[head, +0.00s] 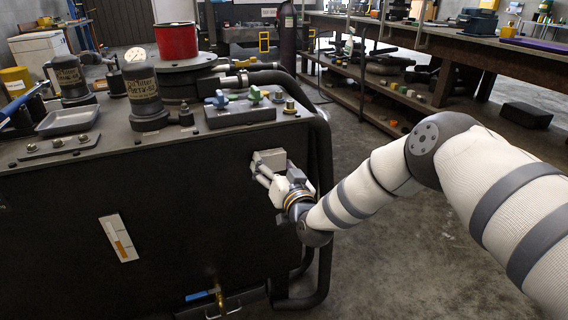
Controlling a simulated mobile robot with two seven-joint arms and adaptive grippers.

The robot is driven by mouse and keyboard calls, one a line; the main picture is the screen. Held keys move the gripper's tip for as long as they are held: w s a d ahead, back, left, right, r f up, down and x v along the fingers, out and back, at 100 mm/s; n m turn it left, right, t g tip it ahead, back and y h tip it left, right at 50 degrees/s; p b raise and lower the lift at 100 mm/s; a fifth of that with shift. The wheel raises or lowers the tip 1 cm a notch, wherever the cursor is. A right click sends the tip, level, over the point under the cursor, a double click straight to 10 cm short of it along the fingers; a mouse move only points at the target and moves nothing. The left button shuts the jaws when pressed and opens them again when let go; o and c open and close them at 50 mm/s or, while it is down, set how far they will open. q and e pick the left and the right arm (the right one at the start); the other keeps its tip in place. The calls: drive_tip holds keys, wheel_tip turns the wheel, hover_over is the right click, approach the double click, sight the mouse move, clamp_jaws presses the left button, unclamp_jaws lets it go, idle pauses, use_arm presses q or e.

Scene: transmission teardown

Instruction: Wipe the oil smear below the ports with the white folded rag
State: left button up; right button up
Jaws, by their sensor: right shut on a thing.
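My right gripper (268,168) reaches in from the right and is at the front face of the black tank (60,225), near its upper right corner. It is shut on a pale folded piece, which looks like the white rag (269,157). The rag is against or very close to the dark face; contact is hard to tell. I cannot make out an oil smear on the dark face, and the rag and fingers cover part of it. Ports are not clearly visible there. My left gripper is not in view.
On the tank top are a valve block (240,112) with blue and green handles, a red can (176,40), two filter canisters and a grey tray (68,121). A thick black hose (322,165) runs down the tank's right edge.

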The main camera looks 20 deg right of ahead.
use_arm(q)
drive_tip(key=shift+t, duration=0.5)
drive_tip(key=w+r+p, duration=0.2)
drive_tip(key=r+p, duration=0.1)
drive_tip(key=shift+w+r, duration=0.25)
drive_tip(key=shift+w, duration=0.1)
use_arm(e)
drive_tip(key=s, duration=0.6)
drive_tip(key=shift+d, duration=0.15)
use_arm(q)
drive_tip(key=shift+p, duration=0.3)
use_arm(e)
drive_tip(key=shift+s, duration=0.1)
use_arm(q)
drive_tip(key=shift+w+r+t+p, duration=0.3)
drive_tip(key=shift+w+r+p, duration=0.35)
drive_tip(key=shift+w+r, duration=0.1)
use_arm(e)
drive_tip(key=s, duration=0.2)
drive_tip(key=shift+s, duration=0.4)
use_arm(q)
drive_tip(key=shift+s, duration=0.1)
